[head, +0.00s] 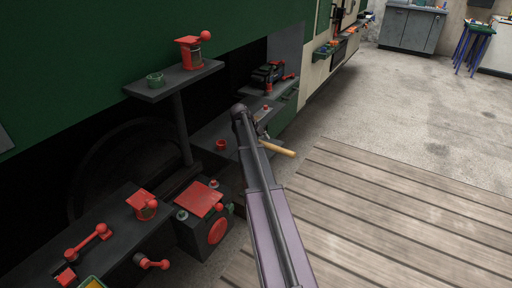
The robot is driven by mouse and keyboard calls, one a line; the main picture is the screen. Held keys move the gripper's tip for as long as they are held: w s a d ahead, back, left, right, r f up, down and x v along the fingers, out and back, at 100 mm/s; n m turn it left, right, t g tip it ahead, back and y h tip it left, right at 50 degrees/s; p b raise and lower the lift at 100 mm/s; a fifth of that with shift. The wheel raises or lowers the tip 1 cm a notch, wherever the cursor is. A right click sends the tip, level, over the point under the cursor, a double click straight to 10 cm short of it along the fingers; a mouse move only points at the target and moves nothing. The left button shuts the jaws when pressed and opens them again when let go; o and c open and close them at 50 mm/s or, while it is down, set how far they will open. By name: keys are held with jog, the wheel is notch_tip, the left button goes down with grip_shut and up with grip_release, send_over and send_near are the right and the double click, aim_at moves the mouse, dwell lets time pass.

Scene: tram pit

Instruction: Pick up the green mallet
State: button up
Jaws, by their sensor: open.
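A tan wooden handle (278,149) juts out past the right edge of the low dark shelf (208,134), beside my arm. It may belong to the green mallet; no green head shows clearly, and my arm covers that spot. My arm reaches up from the bottom to this shelf. My gripper (262,121) is small and partly hidden behind the arm's end, just above the handle. It is open, and I cannot tell whether it touches anything.
Red fittings stand on the shelf, including a small red cup (220,145). A red lantern-like part (195,51) stands on the raised ledge (150,92). A red-lidded box (202,200) is lower left. Slatted boards (375,210) and bare floor lie open at right.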

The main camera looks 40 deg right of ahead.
jog(key=shift+b+x, duration=0.5)
jog(key=shift+x, duration=0.4)
grip_shut()
